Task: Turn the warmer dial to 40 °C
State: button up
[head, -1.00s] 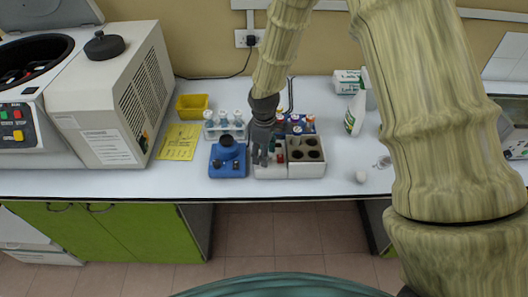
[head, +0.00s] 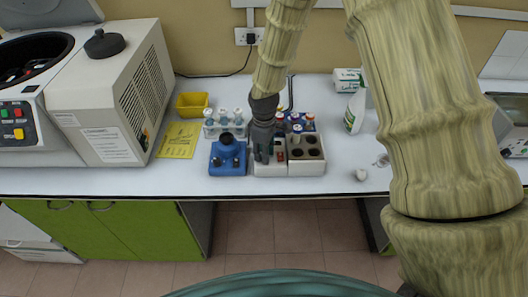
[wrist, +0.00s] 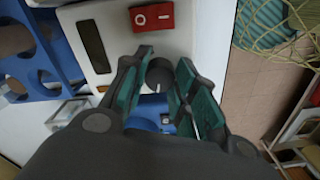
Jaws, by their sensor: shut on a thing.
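The warmer is a white box (head: 312,168) with dark round wells on its right. Its control panel (wrist: 115,20) fills the upper middle of the wrist view, with a red rocker switch (wrist: 152,17) and a dark display (wrist: 92,46). The dial (wrist: 160,73) is a small dark round knob with a light pointer mark toward the bottom of the wrist view. My gripper (head: 263,158) points down over the warmer's left part. In the wrist view its green-padded fingers (wrist: 164,82) are around the dial, shut on it. The dial's scale is not readable.
A blue mixer (head: 228,160) stands close on the left of the warmer. A rack of vials (head: 224,125) and a blue rack of capped bottles (head: 306,122) stand behind. A spray bottle (head: 355,112) is farther right.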

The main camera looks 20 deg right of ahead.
jog(key=m, duration=0.4)
jog(key=shift+m+b, duration=0.3)
jog(key=shift+b, duration=0.1)
jog(key=m, duration=0.4)
jog(key=shift+m, duration=0.4)
jog(key=shift+w, duration=0.1)
